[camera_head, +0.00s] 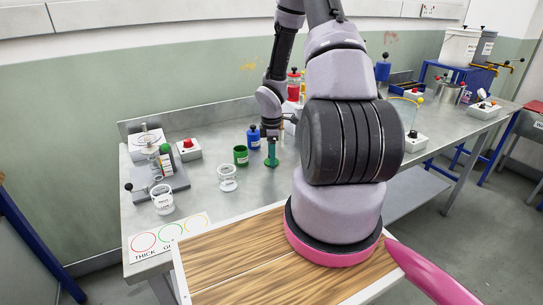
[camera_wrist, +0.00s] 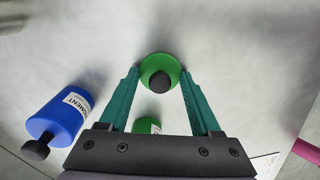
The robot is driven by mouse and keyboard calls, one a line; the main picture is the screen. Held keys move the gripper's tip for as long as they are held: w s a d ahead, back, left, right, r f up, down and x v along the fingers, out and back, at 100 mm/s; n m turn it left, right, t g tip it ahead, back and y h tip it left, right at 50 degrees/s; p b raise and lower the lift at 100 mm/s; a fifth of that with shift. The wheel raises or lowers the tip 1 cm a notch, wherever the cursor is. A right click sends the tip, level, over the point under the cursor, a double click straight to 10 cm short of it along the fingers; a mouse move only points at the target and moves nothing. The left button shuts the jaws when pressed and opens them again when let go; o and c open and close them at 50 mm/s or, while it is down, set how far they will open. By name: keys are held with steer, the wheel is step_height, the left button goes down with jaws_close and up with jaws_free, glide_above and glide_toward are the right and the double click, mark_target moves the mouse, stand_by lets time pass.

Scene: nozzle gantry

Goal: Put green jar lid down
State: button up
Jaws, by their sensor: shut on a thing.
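The green jar lid (camera_wrist: 150,66) is a round green disc with a black knob, between the tips of my teal gripper (camera_wrist: 160,74) in the wrist view. My gripper is shut on it. In the head view, my gripper (camera_head: 271,150) points down close to the grey bench top, with the green lid (camera_head: 271,163) at its tips. I cannot tell whether the lid touches the bench. The green jar (camera_head: 240,155) stands just left of the gripper; in the wrist view the green jar (camera_wrist: 148,126) is partly hidden behind the gripper body.
A blue labelled jar with a black knob (camera_wrist: 60,115) stands close by, also in the head view (camera_head: 253,137). A box with a red button (camera_head: 188,150) is behind.

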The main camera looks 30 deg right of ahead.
steer(key=shift+f, duration=0.1)
steer(key=o, duration=1.3)
step_height(320, 180, up, 23)
steer(key=s+a+m+t+h, duration=0.1)
steer(key=s+a+m, duration=0.1)
steer(key=m, duration=0.2)
steer(key=s+a+r+m+t+y, duration=0.1)
steer(key=s+a+r+m+t, duration=0.1)
steer(key=s+r, duration=0.4)
steer(key=s+a+r+m+t+y, duration=0.1)
steer(key=s+a+r+m+t, duration=0.1)
steer(key=s+a+r+m, duration=0.3)
steer(key=s+a+r+m+t+y, duration=0.1)
steer(key=s+a+r+m, duration=0.3)
steer(key=r, duration=0.6)
steer(key=s+m+t, duration=0.1)
steer(key=s+m, duration=0.1)
steer(key=m, duration=0.1)
steer(key=shift+s+a+r, duration=0.15)
steer(key=shift+s+r, duration=0.1)
steer(key=shift+s, duration=0.05)
